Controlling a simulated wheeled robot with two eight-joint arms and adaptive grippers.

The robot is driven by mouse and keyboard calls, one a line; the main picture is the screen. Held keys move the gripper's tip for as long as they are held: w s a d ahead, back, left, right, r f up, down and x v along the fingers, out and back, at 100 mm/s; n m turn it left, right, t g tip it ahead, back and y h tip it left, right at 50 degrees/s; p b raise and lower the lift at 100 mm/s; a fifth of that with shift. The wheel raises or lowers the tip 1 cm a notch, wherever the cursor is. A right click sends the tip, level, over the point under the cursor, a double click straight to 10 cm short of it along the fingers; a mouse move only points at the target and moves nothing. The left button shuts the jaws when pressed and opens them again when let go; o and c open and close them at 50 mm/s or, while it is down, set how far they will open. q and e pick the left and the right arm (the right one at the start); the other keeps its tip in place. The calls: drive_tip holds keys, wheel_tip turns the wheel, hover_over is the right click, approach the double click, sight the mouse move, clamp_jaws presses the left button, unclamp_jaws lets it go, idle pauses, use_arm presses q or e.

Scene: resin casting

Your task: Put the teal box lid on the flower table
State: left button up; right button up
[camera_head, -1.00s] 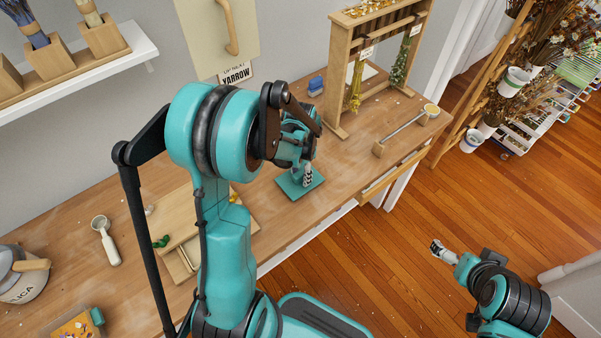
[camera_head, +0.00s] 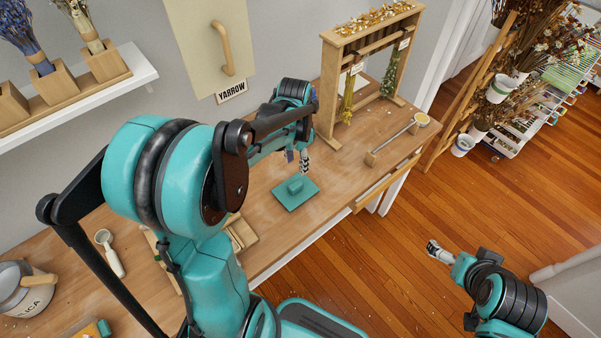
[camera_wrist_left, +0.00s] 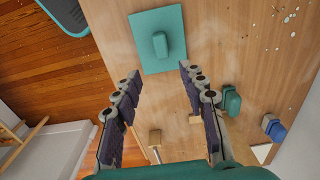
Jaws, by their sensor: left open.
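The teal box lid (camera_head: 284,196) is a flat square plate with a raised block handle. It lies flat, handle up, on the wooden table (camera_head: 330,185) that bears the flower rack. My left gripper (camera_head: 304,162) is just behind and above the lid in the head view. In the left wrist view the lid (camera_wrist_left: 146,28) lies beyond the fingertips, and my left gripper (camera_wrist_left: 159,76) is open with nothing between its fingers. My right gripper (camera_head: 432,248) hangs over the floor, away from the table; its fingers are too small to read.
A wooden rack (camera_head: 329,85) with hanging flowers stands behind the lid. A long-handled strainer (camera_head: 397,138) lies to its right. A wooden frame (camera_head: 240,234) is to the left, partly behind my arm. In the wrist view, a teal block (camera_wrist_left: 231,101) and a blue block (camera_wrist_left: 277,131) sit nearby.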

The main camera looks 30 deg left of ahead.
use_arm(q)
drive_tip(key=s+d+r+n+t, duration=0.4)
drive_tip(key=s+d+r+t, duration=0.3)
drive_tip(key=s+d, duration=0.3)
drive_tip(key=shift+s+r, duration=0.3)
drive_tip(key=shift+s, duration=0.3)
drive_tip(key=shift+f+b, duration=0.35)
drive_tip(key=shift+f, duration=0.05)
